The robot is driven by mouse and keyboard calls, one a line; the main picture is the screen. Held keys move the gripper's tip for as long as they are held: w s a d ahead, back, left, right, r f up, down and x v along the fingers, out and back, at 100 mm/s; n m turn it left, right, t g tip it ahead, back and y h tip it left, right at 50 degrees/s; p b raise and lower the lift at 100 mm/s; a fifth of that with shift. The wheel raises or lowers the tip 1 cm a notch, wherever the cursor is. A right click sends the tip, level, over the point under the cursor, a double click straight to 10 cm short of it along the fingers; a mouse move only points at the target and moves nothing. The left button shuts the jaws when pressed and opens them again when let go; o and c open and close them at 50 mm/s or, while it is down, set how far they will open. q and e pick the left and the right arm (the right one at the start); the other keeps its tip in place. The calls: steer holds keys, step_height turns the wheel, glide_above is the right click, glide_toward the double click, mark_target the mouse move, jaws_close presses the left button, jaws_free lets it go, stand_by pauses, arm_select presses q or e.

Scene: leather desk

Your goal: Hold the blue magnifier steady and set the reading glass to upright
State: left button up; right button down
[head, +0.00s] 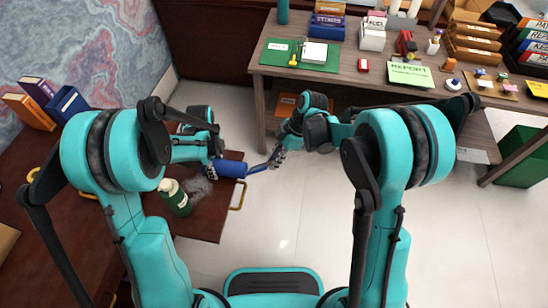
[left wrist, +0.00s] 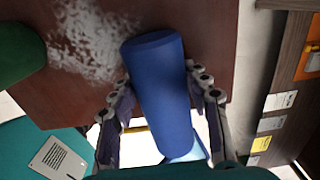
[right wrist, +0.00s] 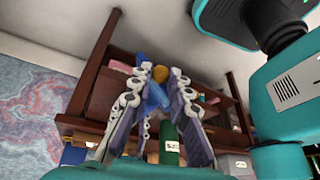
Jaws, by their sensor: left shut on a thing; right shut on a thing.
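The blue magnifier shows in the head view as a thick blue cylinder (head: 232,169) with a thinner blue part (head: 259,168) running off its right end, angled slightly. My left gripper (head: 215,170) is shut around the cylinder's left part. In the left wrist view the cylinder (left wrist: 160,85) lies between the two fingers (left wrist: 162,100), and a lighter blue part (left wrist: 186,150) shows beyond its lower end. My right gripper (head: 276,156) is shut on the thinner part's right end. In the right wrist view a blue piece (right wrist: 154,97) sits between its fingers (right wrist: 155,88). The reading glass itself is not clear.
A green bottle (head: 175,198) with a pale cap stands on the brown desk, left of the magnifier, beside a whitish patch (head: 199,187). A yellow handle (head: 237,196) sticks out at the desk's edge. A crowded grey-brown table (head: 335,82) stands behind. Open floor (head: 285,225) lies in front.

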steer(key=shift+m+t+y, duration=0.6)
steer(key=shift+m+y, duration=0.2)
steer(key=shift+y, duration=0.1)
steer(key=shift+s+d+f, duration=0.35)
steer(key=shift+s+f, duration=0.5)
steer(key=shift+s, duration=0.05)
steer(key=shift+s+d+f, duration=0.3)
steer(key=shift+s+f, duration=0.5)
steer(key=shift+s, duration=0.1)
arm_select(q)
steer(key=shift+a, duration=0.1)
arm_select(e)
steer(key=c, duration=1.5)
jaws_free()
steer(key=shift+o, duration=0.4)
steer(key=shift+r, duration=0.1)
steer(key=v, duration=1.1)
steer(key=shift+d+r, duration=0.25)
steer(key=shift+r, duration=0.1)
